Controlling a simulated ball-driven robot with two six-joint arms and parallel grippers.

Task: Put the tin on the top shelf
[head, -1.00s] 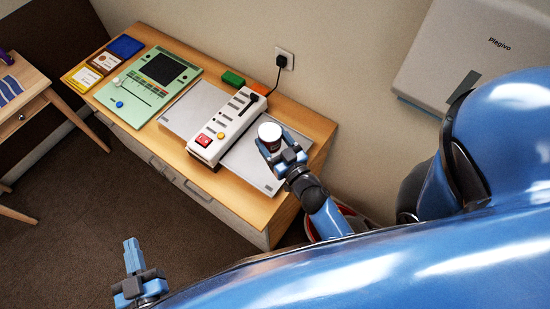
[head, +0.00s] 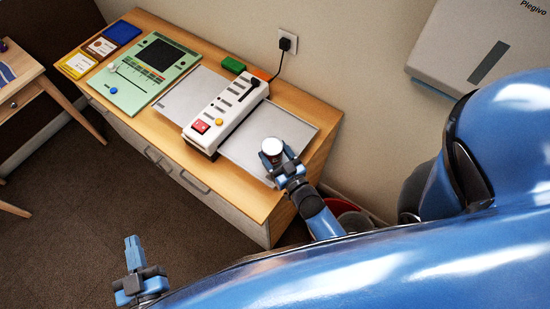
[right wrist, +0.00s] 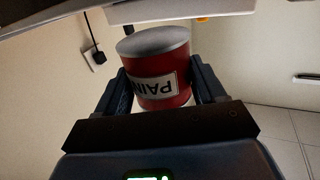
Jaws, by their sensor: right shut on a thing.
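The tin (head: 272,145) shows its pale round lid in the head view, over the front part of the right grey panel on the cabinet. In the right wrist view the tin (right wrist: 160,75) is red with a grey end and a white label reading "PAIN", upside down. My right gripper (head: 277,160) is shut on it, with one finger on each side of the tin. Whether the tin touches the panel is unclear. My left gripper (head: 132,249) is low at the left, above the floor, shut and empty. No top shelf can be made out.
A white machine (head: 225,113) with red and yellow buttons stands beside the tin on the wooden cabinet (head: 310,160). A green board (head: 140,85), colored cards (head: 80,64) and a green block (head: 233,65) lie further left. A wall dispenser (head: 465,50) hangs at right.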

